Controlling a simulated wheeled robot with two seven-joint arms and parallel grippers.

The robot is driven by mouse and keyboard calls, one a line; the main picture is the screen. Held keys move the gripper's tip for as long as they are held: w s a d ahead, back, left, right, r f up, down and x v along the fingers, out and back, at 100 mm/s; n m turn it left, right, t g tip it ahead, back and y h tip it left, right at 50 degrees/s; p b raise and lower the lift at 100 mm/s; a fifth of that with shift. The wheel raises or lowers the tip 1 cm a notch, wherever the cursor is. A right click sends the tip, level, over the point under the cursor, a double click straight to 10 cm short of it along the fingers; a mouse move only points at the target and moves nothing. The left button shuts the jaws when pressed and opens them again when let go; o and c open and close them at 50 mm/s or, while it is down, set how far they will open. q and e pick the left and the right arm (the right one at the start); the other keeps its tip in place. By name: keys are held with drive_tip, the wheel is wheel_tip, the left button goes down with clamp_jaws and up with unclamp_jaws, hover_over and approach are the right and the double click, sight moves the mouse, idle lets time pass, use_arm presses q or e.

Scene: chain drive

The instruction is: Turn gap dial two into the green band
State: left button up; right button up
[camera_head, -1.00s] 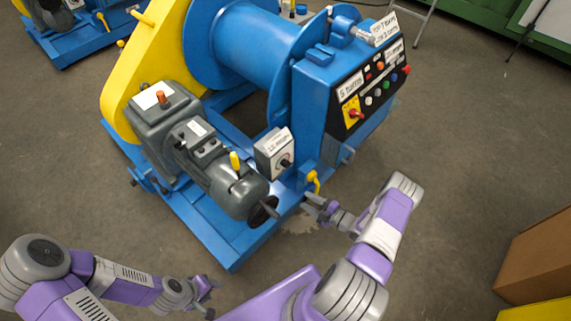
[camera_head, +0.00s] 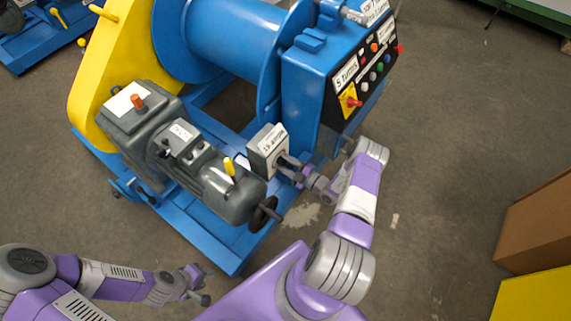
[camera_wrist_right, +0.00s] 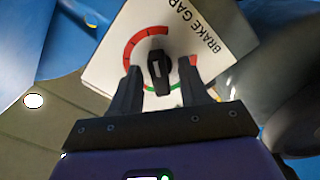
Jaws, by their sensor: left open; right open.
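The dial's white box (camera_head: 265,150) stands on the blue machine beside the grey motor. In the right wrist view its white face (camera_wrist_right: 185,20) reads BRAKE GAP, and no number shows. The black dial knob (camera_wrist_right: 160,75) is at its middle. A red arc (camera_wrist_right: 130,48) curves over the upper left, with a bit of red at right. The green band (camera_wrist_right: 149,88) shows low, partly hidden by the fingers. My right gripper (camera_head: 291,166) is open, its fingers either side of the knob with gaps showing. My left gripper (camera_head: 201,283) is open and empty, away from the machine.
A motor handwheel (camera_head: 264,213) is close to my right gripper. A control panel (camera_head: 370,70) with buttons and a yellow-backed red switch is above right. A brown box (camera_head: 540,215) stands at right.

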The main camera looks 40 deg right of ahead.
drive_tip(key=shift+w, duration=0.25)
drive_tip(key=shift+c, duration=0.3)
clamp_jaws()
drive_tip(key=shift+n, duration=0.3)
